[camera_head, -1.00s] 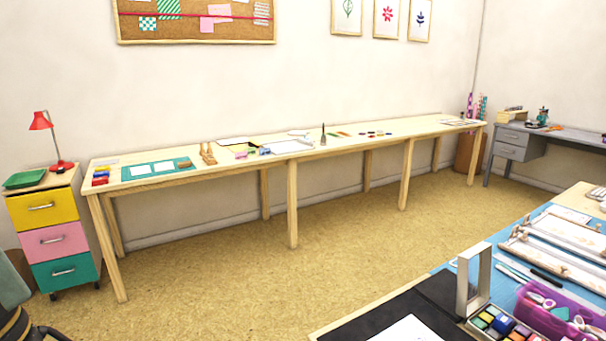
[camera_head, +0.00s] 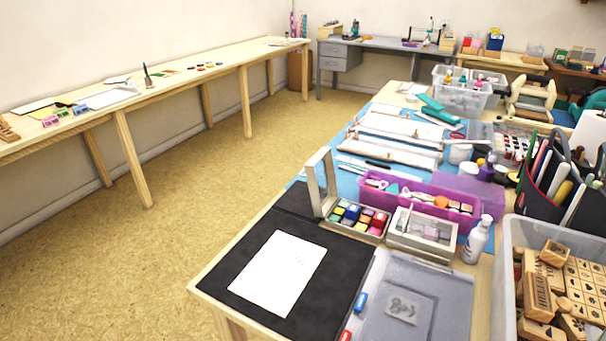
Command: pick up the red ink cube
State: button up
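A case of small coloured ink cubes (camera_head: 335,227) stands on the near table, with its pale lid (camera_head: 319,186) standing open at its left. A red cube (camera_head: 380,219) sits at the right side of the case, among yellow, green, blue, purple and pink ones. A separate small red block (camera_head: 346,335) lies at the bottom edge of the picture, partly cut off. My gripper and arm are not in view.
A white sheet (camera_head: 279,273) lies on a black mat left of the case. A purple tray (camera_head: 466,217), a grey-white box (camera_head: 420,240), a spray bottle (camera_head: 477,240) and a stamp bin (camera_head: 506,285) crowd the right. The floor (camera_head: 180,240) at left is open.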

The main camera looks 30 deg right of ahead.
aim_at(379, 221)
jog(key=i+j, duration=0.9)
jog(key=i+j+z, duration=0.25)
jog(key=i+j, duration=0.6)
jog(key=j, duration=0.15)
jog(key=z, duration=2.25)
